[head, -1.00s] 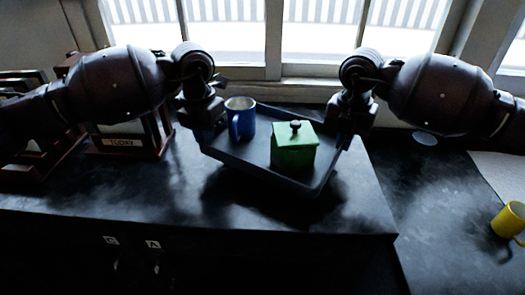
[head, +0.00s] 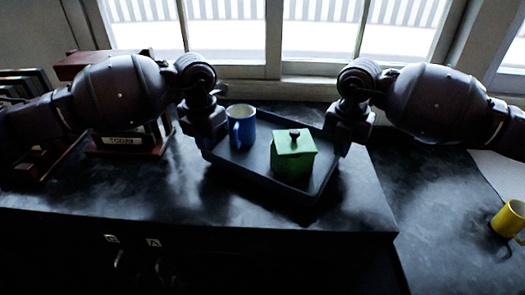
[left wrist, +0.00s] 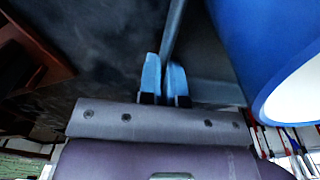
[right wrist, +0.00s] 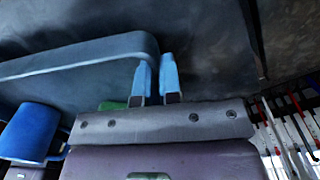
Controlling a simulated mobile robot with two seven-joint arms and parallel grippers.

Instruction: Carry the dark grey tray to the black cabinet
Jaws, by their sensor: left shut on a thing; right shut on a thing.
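The dark grey tray (head: 256,167) is in the middle of the head view, over a black-topped surface (head: 120,200). It carries a blue mug (head: 241,130) and a green lidded box (head: 293,160). My left gripper (head: 208,143) is shut on the tray's left rim; the left wrist view shows the rim between its blue fingertips (left wrist: 166,80). My right gripper (head: 344,149) is shut on the right rim; the right wrist view shows its fingertips (right wrist: 157,78) at the rim. I cannot tell whether the tray touches the surface. I cannot tell surely which furniture is the black cabinet.
A dark front with small letter labels (head: 153,243) and handles lies below the black top. Dark wooden frames (head: 125,143) stand at the left. A yellow mug (head: 510,219) stands at the far right. The window is behind. The top in front of the tray is clear.

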